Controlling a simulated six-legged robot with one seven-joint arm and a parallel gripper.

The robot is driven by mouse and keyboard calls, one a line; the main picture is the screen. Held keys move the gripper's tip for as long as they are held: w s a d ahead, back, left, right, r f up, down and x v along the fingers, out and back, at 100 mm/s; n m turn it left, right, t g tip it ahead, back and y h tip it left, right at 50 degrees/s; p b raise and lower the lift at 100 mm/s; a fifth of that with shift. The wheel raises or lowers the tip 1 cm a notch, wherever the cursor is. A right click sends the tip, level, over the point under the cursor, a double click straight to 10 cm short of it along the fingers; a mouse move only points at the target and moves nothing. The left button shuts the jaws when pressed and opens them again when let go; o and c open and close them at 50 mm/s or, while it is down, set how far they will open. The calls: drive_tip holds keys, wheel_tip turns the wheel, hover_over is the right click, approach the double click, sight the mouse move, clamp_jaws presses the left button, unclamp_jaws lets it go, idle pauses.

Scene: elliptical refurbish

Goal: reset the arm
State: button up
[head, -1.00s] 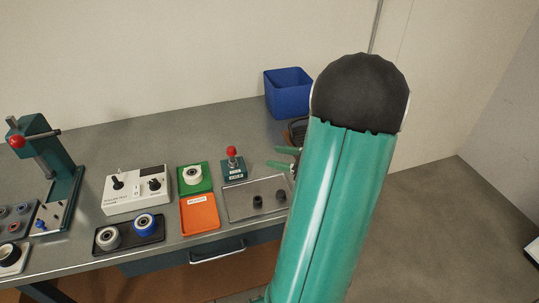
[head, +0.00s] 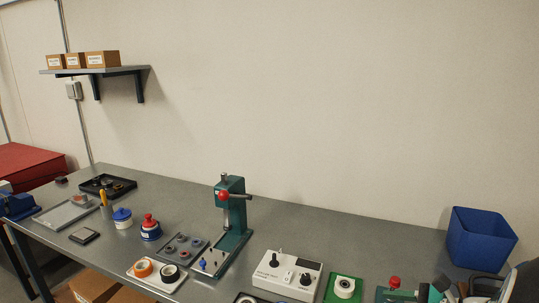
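My arm shows only at the bottom right corner of the head view, as a dark rounded part.
The grey workbench (head: 300,225) runs along the wall. On it are a green press (head: 232,205), a white control box (head: 287,275), a white roll on a green tray (head: 344,287), a blue bin (head: 480,240), and several trays and jars at left. A shelf (head: 95,71) holds boxes.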

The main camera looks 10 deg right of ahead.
drive_tip(key=s+a+r+n+g+h, duration=0.1)
drive_tip(key=s+a+r+n+h, duration=0.1)
drive_tip(key=a+n, duration=0.5)
drive_tip(key=s+a+r+n+g+h, duration=0.2)
drive_tip(key=a+r+n+h, duration=0.1)
drive_tip(key=a+n, duration=0.4)
drive_tip(key=s+a+r+n+g+h, duration=0.1)
drive_tip(key=s+a+r+n+h, duration=0.1)
drive_tip(key=a+n, duration=0.5)
drive_tip(key=shift+a+r+n+h, duration=0.2)
drive_tip(key=shift+r+n+h, duration=0.4)
drive_tip(key=shift+n, duration=1.2)
drive_tip(key=shift+f, duration=0.15)
